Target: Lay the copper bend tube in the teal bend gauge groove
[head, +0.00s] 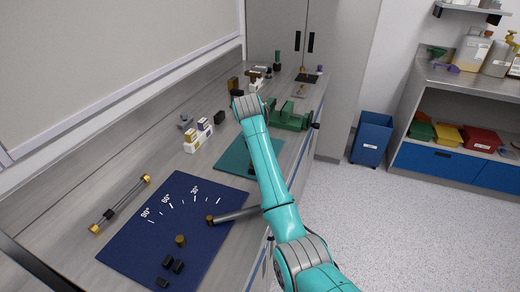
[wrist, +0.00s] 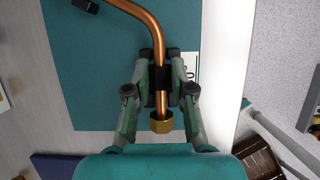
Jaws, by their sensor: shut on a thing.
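The copper bend tube (wrist: 150,22) shows in the wrist view, bent, with a brass nut (wrist: 161,122) at its near end. My gripper (wrist: 160,80) is shut on its straight leg, just beyond the nut. A black piece sits around or under the tube between the fingers; I cannot tell which. The teal bend gauge (wrist: 85,75) lies beneath as a flat plate with a white label at its right. I cannot tell the tube's height above it or see a groove. In the head view the gauge (head: 233,155) is partly covered by my arm, which hides the gripper and tube.
A navy angle mat (head: 165,215) lies nearer, with a brass piece (head: 180,240) and black blocks on it. A rod with brass ends (head: 120,205) lies to its left. Small boxes (head: 197,138) stand left of the gauge; a green fixture (head: 290,118) stands beyond it.

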